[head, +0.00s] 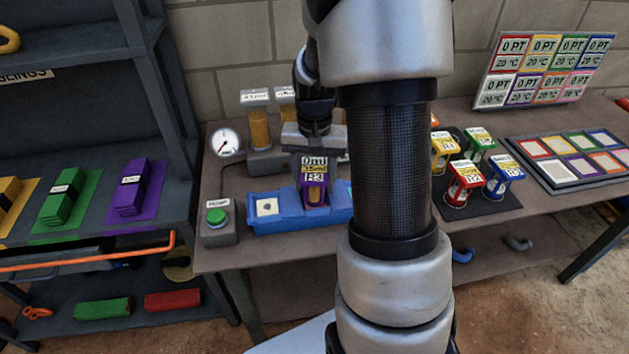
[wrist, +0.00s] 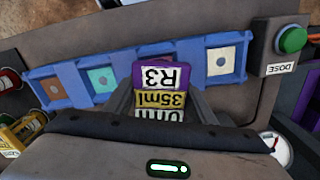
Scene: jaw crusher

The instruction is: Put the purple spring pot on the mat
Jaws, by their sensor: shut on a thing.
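The purple spring pot (head: 314,186), labelled R3, is upright in my gripper (head: 316,160), which is shut on it. It is in front of or over the blue tray (head: 277,226); I cannot tell whether it touches it. The wrist view shows the pot (wrist: 159,77) between the fingers of my gripper (wrist: 160,100), covering part of the blue tray (wrist: 115,70). A dark mat (head: 489,206) on the right of the bench holds yellow, green, red and blue pots. My arm hides part of the bench and perhaps the mat's left side.
A green dose button (head: 216,216) stands left of the blue tray. A white gauge (head: 224,143) and dispensers (head: 259,128) stand behind. A tray of coloured squares (head: 571,157) lies at far right, below a label board (head: 543,68). A shelf with slings (head: 134,191) is at left.

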